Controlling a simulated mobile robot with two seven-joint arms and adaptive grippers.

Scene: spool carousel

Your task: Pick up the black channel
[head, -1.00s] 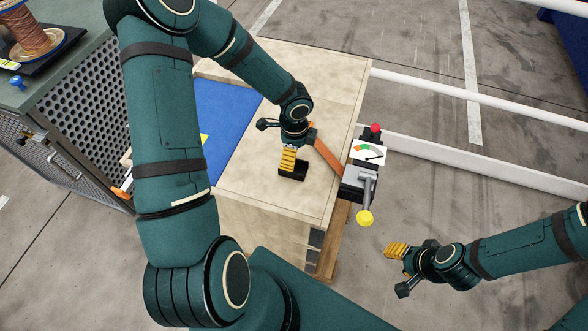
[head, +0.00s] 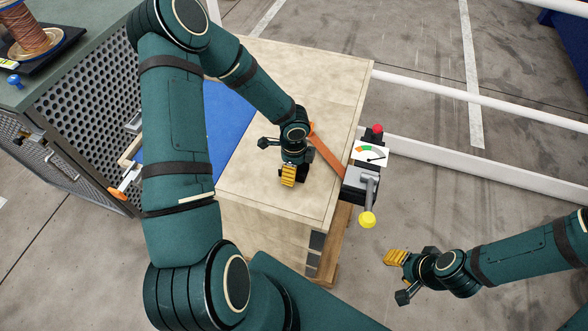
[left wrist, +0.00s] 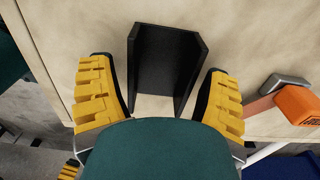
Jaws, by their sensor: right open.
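The black channel (left wrist: 168,60) is a dark U-shaped piece lying on the pale wooden table top (head: 330,95). In the head view my left gripper (head: 288,175) is over it and hides most of it. In the left wrist view my left gripper (left wrist: 160,80) is open, with one yellow-padded finger on each side of the channel. The fingers look apart from its walls. My right gripper (head: 399,277) is open and empty, out over the floor at the lower right.
A gauge box (head: 370,153) with a red knob and a yellow-ended lever stands at the table's right edge. An orange strip (head: 326,152) leads to it. A blue mat (head: 225,115) covers the table's left part. A perforated cabinet (head: 85,100) carrying a copper spool (head: 35,35) stands left.

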